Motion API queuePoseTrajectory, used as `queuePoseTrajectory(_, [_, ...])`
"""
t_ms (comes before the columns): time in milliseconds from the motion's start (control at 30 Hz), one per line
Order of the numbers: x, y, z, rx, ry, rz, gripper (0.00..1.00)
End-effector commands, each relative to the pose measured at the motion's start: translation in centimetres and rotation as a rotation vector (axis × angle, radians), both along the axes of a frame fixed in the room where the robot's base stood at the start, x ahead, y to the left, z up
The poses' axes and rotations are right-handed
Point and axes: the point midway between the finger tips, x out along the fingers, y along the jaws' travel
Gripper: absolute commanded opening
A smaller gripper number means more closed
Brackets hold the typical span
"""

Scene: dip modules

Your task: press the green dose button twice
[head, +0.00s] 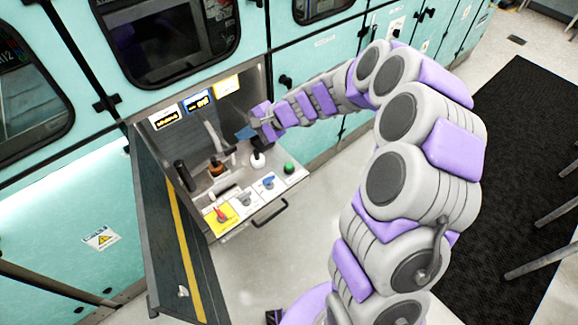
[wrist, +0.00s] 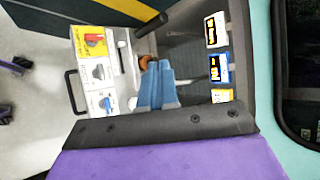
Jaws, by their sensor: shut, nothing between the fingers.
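The green dose button (head: 289,168) is a small round knob at the right end of the light control panel in the open bay. It is not visible in the wrist view, where my gripper's dark body covers that end of the panel. My gripper (head: 245,134) is inside the bay, above and behind the panel, up and left of the button in the head view and apart from it. Its blue fingers (wrist: 157,85) are together and empty in the wrist view.
The panel also carries a red switch on yellow (head: 220,213), a grey knob (head: 244,199) and a blue knob (head: 268,182). A white vessel with a dark neck (head: 257,161) and a brown one (head: 216,167) stand behind. An open door (head: 168,220) bounds the left.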

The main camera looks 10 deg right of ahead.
Motion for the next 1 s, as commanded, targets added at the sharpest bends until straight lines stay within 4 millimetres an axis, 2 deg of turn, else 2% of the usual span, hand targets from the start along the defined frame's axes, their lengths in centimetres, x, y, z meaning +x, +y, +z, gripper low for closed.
queuePoseTrajectory(33, [1.3, -0.6, -1.5, 0.016, 0.021, -0.049, 0.00])
queuePoseTrajectory(100, [3.1, -1.6, -3.3, 0.032, 0.041, -0.120, 0.00])
queuePoseTrajectory(300, [7.3, -5.4, -9.2, 0.063, 0.113, -0.330, 0.00])
queuePoseTrajectory(400, [9.1, -7.9, -12.4, 0.065, 0.147, -0.441, 0.00])
queuePoseTrajectory(600, [10.6, -12.1, -18.0, 0.061, 0.209, -0.611, 0.00])
queuePoseTrajectory(700, [10.9, -13.6, -19.8, 0.052, 0.225, -0.666, 0.00])
queuePoseTrajectory(800, [11.2, -14.5, -20.7, 0.049, 0.233, -0.699, 0.00])
queuePoseTrajectory(1000, [11.2, -15.0, -21.2, 0.048, 0.239, -0.715, 0.00])
